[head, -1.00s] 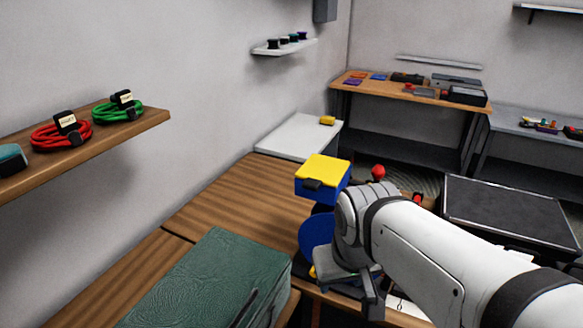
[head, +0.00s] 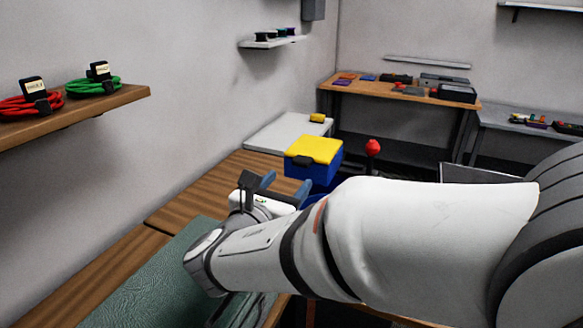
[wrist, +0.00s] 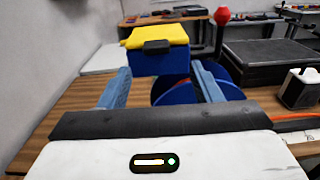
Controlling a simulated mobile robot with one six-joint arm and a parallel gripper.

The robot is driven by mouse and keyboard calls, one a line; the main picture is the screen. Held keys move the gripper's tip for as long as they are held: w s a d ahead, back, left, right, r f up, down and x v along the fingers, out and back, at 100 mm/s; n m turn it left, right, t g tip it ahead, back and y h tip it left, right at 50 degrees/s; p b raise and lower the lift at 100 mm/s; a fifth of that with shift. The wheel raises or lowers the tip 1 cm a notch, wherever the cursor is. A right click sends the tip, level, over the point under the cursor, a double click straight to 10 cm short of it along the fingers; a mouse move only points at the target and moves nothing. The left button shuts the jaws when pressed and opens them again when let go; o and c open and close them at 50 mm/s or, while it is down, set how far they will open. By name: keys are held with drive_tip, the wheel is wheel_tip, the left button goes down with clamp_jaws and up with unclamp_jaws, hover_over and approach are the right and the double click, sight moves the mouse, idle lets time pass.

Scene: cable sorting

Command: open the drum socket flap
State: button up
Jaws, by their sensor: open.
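The cable drum's blue socket box (head: 318,172) has a yellow flap (head: 314,149) lying shut on top, with a dark tab (head: 300,161) at its front edge. In the wrist view the yellow flap (wrist: 156,36), the dark tab (wrist: 157,47) and the blue box (wrist: 160,62) are ahead, between and beyond the fingertips. The blue drum reel (wrist: 180,88) is below the box, partly behind the right finger. My gripper (head: 284,187) is open and empty, on the near side of the box and apart from it. It also shows in the wrist view (wrist: 160,82).
A shelf (head: 130,97) with red and green cable coils is on the left wall. A red knob (head: 372,147) stands right of the box. A black-topped case (wrist: 265,62) is farther right.

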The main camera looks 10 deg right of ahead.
sight(300, 165)
drive_tip(key=shift+p+x, duration=0.3)
drive_tip(key=shift+x, duration=3.5)
drive_tip(key=shift+a+r, duration=0.1)
drive_tip(key=shift+r, duration=0.1)
